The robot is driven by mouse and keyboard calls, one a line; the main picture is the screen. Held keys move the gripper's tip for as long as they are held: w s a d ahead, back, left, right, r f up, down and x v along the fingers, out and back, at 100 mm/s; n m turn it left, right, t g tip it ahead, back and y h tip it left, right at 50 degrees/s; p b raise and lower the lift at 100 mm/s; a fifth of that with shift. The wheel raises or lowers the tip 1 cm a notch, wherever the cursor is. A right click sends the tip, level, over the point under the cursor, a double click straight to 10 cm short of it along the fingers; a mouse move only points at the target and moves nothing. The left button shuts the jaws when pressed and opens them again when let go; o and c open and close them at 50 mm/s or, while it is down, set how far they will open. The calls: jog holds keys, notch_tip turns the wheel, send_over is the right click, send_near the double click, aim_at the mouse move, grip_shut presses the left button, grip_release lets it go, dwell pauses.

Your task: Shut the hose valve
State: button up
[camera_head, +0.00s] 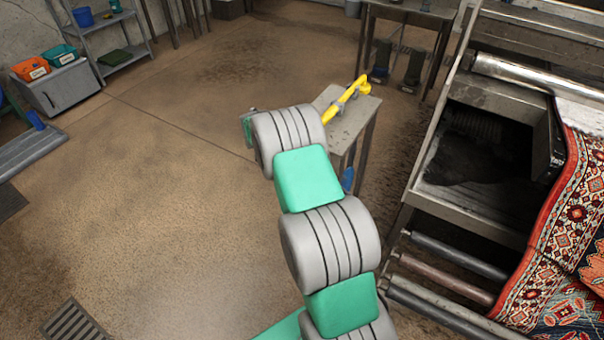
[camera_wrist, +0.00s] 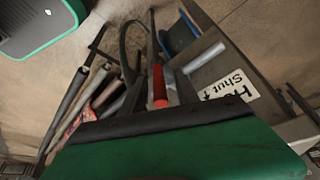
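In the wrist view a red lever handle (camera_wrist: 159,84), which looks like the hose valve's, rises just beyond the dark edge of my gripper (camera_wrist: 155,122). Its lower end is hidden behind that edge, so I cannot tell whether they touch. A white sign (camera_wrist: 228,92) to its right has "Shut" and an arrow on it; its upper line is partly readable. My gripper's green body fills the bottom of the wrist view, and its fingers cannot be made out as apart or together. In the head view my arm's links hide the gripper and the valve.
A small metal table (camera_head: 343,125) with a yellow tool (camera_head: 346,102) stands just beyond my arm. A roller machine (camera_head: 480,170) with a patterned rug (camera_head: 560,235) is at the right. A grey cabinet (camera_head: 55,88) and shelf stand far left.

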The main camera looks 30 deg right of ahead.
jog(key=v, duration=0.7)
jog(key=shift+r, duration=0.4)
jog(key=shift+a, duration=0.15)
jog(key=p+v, duration=0.5)
jog(key=v, duration=0.4)
